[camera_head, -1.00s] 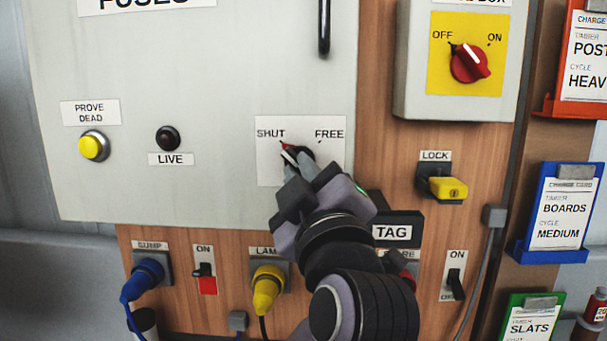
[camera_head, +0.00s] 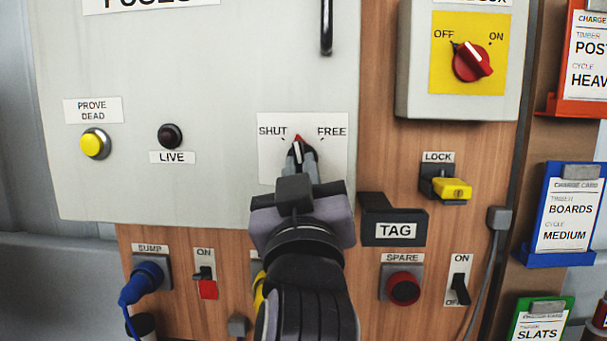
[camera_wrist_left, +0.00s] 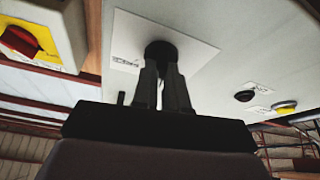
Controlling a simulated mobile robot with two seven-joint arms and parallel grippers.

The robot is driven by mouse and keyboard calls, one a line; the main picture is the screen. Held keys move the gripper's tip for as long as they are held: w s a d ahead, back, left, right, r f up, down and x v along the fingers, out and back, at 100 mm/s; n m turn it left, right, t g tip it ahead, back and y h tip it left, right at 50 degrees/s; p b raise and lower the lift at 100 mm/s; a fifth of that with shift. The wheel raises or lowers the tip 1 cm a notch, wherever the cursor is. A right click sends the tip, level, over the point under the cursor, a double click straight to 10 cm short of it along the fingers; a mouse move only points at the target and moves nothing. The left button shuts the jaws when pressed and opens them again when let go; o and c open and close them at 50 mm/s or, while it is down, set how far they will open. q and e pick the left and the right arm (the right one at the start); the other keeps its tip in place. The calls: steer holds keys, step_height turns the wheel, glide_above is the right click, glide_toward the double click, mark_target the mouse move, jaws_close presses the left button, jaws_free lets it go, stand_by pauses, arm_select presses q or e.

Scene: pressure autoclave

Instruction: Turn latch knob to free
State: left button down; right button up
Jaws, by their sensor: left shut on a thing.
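The latch knob (camera_head: 298,147) is a dark knob with a white line and a red tip, on a white plate (camera_head: 333,160) marked SHUT at left and FREE at right. Its pointer stands about straight up, between the two marks. My left gripper (camera_head: 301,162) is shut on the knob, with its fingers to either side of it. In the left wrist view the dark knob (camera_wrist_left: 160,52) shows between the fingertips, partly hidden by them. My right gripper is in neither view.
The grey fuse cabinet door (camera_head: 220,80) carries the plate. A black handle (camera_head: 326,25) is above. A black TAG holder (camera_head: 392,222) juts out right of my gripper. A yellow key (camera_head: 453,188) and red rotary switch (camera_head: 472,62) are further right.

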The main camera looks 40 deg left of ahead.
arm_select(q)
steer(key=m+t+h+p, duration=0.1)
steer(key=m+h, duration=0.1)
steer(key=m, duration=0.2)
steer(key=shift+a, duration=0.15)
steer(key=shift+s+m, duration=0.1)
steer(key=shift+m, duration=0.7)
steer(key=m+h+b, duration=0.1)
steer(key=m+b, duration=0.1)
steer(key=m, duration=0.1)
steer(key=m+t+h+b, duration=0.1)
steer(key=m+h+b, duration=0.1)
steer(key=m+b, duration=0.1)
steer(key=shift+s+a+f+h, duration=0.1)
steer(key=shift+a+h, duration=0.05)
steer(key=shift+h, duration=0.15)
steer(key=shift+m+h+b, duration=0.4)
steer(key=shift+m+h, duration=0.1)
steer(key=shift+m, duration=0.5)
steer(key=shift+a+r+m+h, duration=0.15)
steer(key=shift+m+h, duration=0.25)
steer(key=shift+m, duration=0.8)
